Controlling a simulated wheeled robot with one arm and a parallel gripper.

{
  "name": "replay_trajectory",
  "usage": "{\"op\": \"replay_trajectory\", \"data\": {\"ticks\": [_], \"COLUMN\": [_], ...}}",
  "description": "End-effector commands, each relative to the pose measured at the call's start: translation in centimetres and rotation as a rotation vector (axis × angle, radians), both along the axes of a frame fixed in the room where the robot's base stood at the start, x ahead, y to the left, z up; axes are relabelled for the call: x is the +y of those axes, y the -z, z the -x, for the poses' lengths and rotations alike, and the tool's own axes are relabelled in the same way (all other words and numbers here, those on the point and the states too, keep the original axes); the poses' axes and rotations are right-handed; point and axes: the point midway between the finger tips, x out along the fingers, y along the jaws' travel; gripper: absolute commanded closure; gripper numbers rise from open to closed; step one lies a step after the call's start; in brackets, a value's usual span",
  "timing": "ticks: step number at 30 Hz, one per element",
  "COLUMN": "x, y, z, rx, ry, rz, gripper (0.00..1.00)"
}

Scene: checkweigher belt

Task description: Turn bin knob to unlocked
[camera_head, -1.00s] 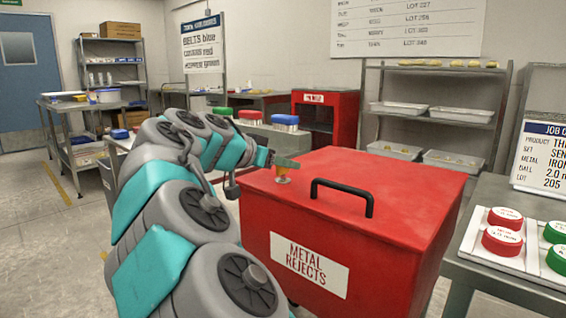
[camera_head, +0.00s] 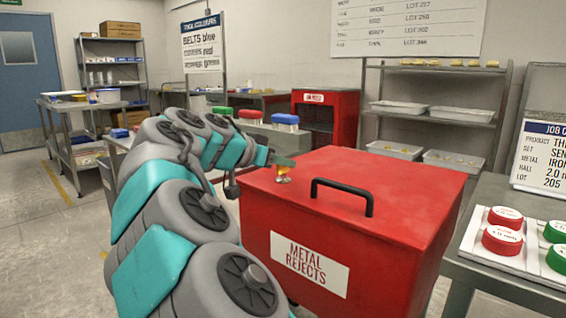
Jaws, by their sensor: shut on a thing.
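A red bin (camera_head: 330,190) labelled "METAL REJECTS" stands in the middle, its lid closed with a black handle (camera_head: 342,193) on top.
A grey table (camera_head: 510,262) at the right holds red and green round pucks and a job card (camera_head: 540,155). Open floor lies at the left.

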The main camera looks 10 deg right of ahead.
Motion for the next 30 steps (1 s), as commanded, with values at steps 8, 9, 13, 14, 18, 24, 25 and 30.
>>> {"op": "replay_trajectory", "data": {"ticks": [8,9,13,14,18,24,25,30], "x": [-0.09,0.00,-0.08,0.00,0.01,0.03,0.07,0.11], "y": [0.36,0.39,0.47,0.41,0.47,0.18,0.17,0.07], "z": [0.12,0.10,0.25,0.23,0.18,0.18,0.15,0.07], "rx": [0.002,0.000,0.001,-0.001,0.001,0.001,0.001,0.001], "ry": [-0.074,-0.097,-0.188,-0.214,-0.343,-0.527,-0.552,-0.679], "rz": [-0.002,-0.004,-0.004,-0.004,-0.007,-0.008,-0.007,-0.008], "gripper": [1.00,1.00,1.00,1.00,1.00,1.00,1.00,1.00]}}
